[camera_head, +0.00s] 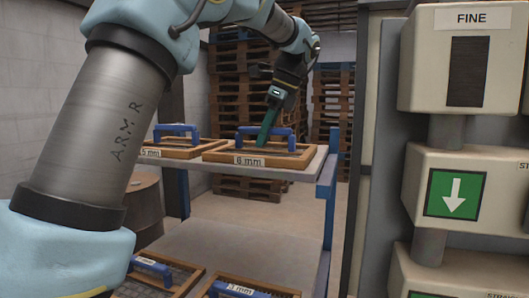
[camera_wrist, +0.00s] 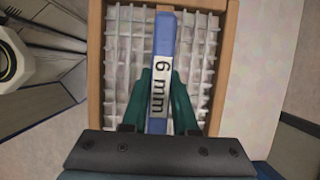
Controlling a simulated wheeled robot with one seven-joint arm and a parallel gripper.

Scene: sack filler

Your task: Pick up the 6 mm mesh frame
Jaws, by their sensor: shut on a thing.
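The 6 mm mesh frame (camera_head: 290,163) is a wooden frame with a pale wire mesh, a blue handle and a white "6 mm" label. It rests on the upper shelf, right of the 5 mm frame. My gripper (camera_head: 266,138) comes down on its handle from above. In the wrist view my gripper (camera_wrist: 163,78) has its green fingers either side of the blue handle, shut on it, and the mesh of the 6 mm frame (camera_wrist: 94,70) lies below. The fingers hide part of the mesh and handle.
The 5 mm frame (camera_head: 170,152) sits close on the left on the upper shelf (camera_head: 300,172). More frames, one marked 3 mm (camera_head: 240,290), lie on the lower shelf (camera_head: 255,240). A machine labelled FINE (camera_head: 425,75) stands at right. Pallets (camera_head: 240,85) stand behind.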

